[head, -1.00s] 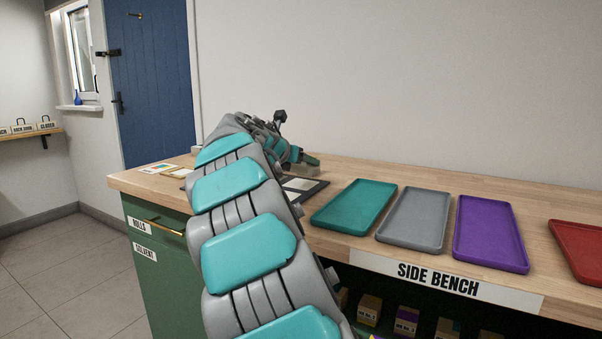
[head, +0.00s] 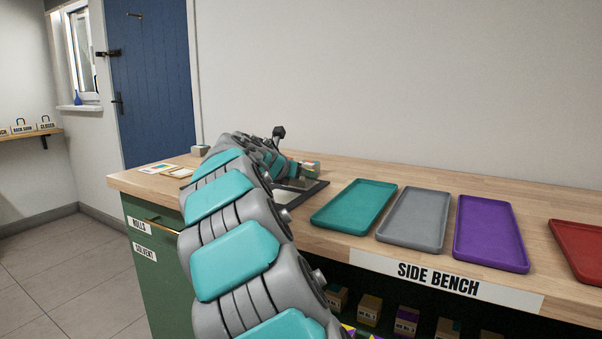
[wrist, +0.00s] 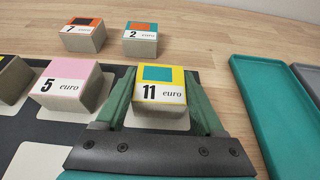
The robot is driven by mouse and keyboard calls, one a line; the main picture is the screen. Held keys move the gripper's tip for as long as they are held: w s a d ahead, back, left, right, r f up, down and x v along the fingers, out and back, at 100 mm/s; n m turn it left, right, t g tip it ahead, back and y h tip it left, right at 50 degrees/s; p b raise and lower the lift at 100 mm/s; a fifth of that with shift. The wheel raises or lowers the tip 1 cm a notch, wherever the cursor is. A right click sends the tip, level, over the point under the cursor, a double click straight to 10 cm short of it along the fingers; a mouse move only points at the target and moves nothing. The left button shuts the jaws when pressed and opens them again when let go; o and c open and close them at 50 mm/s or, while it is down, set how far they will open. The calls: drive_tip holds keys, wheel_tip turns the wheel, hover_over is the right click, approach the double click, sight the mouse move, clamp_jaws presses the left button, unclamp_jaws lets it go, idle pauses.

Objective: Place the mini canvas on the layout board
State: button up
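A block-shaped mini canvas (wrist: 161,93) has a yellow border, a teal square and the label "11 euro". It is between the two green fingers of my gripper (wrist: 161,88), which close against its left and right sides. The mini canvas is over a white patch of the dark layout board (wrist: 212,92); whether its underside touches the board is hard to tell. The board's dark edge also shows in the head view (head: 317,192), mostly hidden by my arm. My gripper's fingers are largely hidden there.
A pink "5 euro" block (wrist: 71,85) stands on the board to the left. An orange "7" block (wrist: 84,35) and a teal "2 euro" block (wrist: 141,39) stand behind it. A teal tray (head: 354,206) lies to the right, then grey, purple and red trays.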

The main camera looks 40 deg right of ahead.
drive_tip(key=o, duration=0.4)
drive_tip(key=shift+r, duration=0.15)
drive_tip(key=v, duration=1.2)
drive_tip(key=shift+s, duration=0.1)
